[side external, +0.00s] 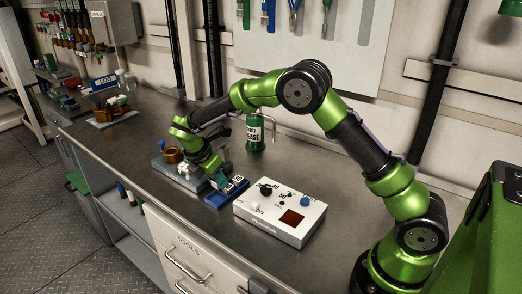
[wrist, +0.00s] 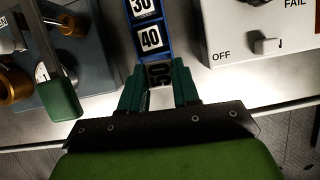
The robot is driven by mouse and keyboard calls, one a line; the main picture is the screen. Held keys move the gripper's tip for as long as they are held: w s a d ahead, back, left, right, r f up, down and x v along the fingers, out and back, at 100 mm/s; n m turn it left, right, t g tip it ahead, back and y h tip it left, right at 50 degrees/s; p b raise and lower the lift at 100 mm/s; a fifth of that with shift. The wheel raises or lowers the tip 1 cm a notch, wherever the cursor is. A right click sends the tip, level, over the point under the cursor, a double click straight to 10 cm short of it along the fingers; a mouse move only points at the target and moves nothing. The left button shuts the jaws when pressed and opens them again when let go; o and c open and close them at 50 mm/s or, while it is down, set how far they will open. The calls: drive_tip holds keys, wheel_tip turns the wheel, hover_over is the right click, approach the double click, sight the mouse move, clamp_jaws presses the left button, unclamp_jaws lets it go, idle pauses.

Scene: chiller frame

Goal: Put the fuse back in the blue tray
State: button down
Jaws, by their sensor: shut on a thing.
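The blue tray (side external: 212,203) lies on the bench between a grey-blue unit and a white box. In the wrist view its blue rim (wrist: 129,22) frames pieces with white labels 30 and 40. My gripper (side external: 217,178) is low at the tray's near left end. In the wrist view my gripper (wrist: 159,82) has its two green fingers on either side of a dark piece marked 50, the fuse (wrist: 160,73), and is shut on it. The fuse is in line with the 40 piece at the tray's end. Its underside is hidden, so I cannot tell whether it is seated.
The white box (side external: 280,212) with knobs stands close to the tray's right. The grey-blue unit (wrist: 95,60) with brass parts and a green-handled lever (wrist: 58,97) is close on the left. A green bottle (side external: 255,133) stands behind. The bench's front edge is near.

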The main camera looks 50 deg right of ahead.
sight(213, 186)
drive_tip(key=shift+w+a+f+n, duration=0.25)
drive_tip(key=shift+w+f+n, duration=0.05)
drive_tip(key=shift+w+n, duration=0.1)
drive_tip(key=shift+f, duration=1.75)
drive_tip(key=c, duration=0.7)
unclamp_jaws()
drive_tip(key=shift+c, duration=0.2)
drive_tip(key=shift+r, duration=3.5)
